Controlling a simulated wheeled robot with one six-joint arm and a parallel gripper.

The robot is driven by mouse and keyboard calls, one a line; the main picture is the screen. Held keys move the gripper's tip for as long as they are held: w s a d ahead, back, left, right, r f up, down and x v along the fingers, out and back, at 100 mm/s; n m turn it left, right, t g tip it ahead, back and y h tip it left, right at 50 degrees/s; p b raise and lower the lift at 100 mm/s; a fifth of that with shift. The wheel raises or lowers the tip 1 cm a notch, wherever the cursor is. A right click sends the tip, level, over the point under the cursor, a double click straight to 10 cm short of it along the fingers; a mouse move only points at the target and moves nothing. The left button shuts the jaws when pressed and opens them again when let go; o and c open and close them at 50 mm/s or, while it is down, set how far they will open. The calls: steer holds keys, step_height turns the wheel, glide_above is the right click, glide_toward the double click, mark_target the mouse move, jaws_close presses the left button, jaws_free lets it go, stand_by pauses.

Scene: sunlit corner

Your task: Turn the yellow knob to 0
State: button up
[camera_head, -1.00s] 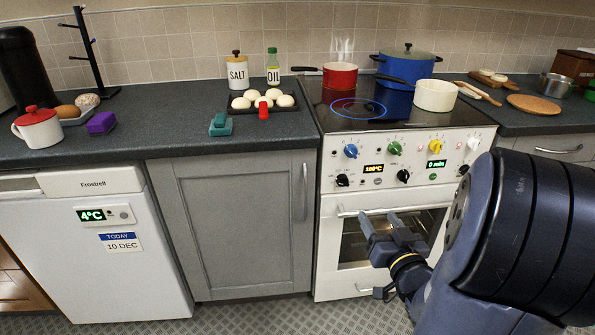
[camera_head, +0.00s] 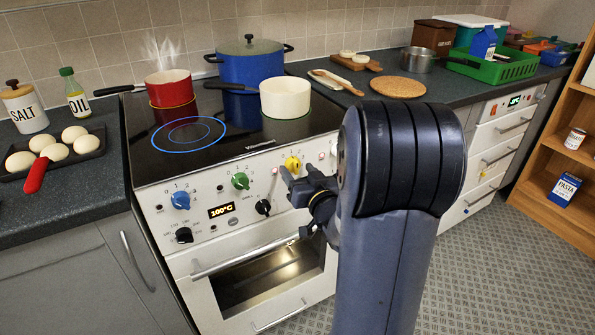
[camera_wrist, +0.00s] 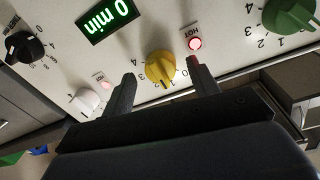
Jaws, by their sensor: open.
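The yellow knob (camera_head: 293,163) is on the white stove's front panel, right of the green knob (camera_head: 240,181). In the wrist view the yellow knob (camera_wrist: 160,68) is seen upside down, with printed digits around it; its exact setting is hard to read. My gripper (camera_head: 299,174) is in front of the panel, just below the yellow knob. In the wrist view my open gripper (camera_wrist: 160,73) has one finger on each side of the knob, with visible gaps and nothing held. The stove (camera_head: 262,226) carries a white pot (camera_head: 286,98) at front right.
A black knob (camera_wrist: 25,47), a white knob (camera_wrist: 88,100) and the green knob lie near my fingers in the wrist view. A lit red lamp (camera_wrist: 195,44) is close to one finger. The oven handle (camera_head: 245,255) juts out below. A blue pot (camera_head: 250,62) stands behind.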

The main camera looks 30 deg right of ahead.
steer(key=shift+w, duration=0.5)
steer(key=c, duration=1)
steer(key=shift+f+n+b, duration=0.1)
steer(key=shift+n+b, duration=0.2)
steer(key=shift+b, duration=0.6)
steer(key=n+b, duration=0.3)
steer(key=b, duration=0.1)
steer(key=shift+f, duration=0.2)
steer(key=n+b, duration=0.4)
steer(key=shift+r+t, duration=0.15)
steer(key=shift+t, duration=0.15)
steer(key=shift+r+n, duration=0.1)
steer(key=shift+n, duration=0.3)
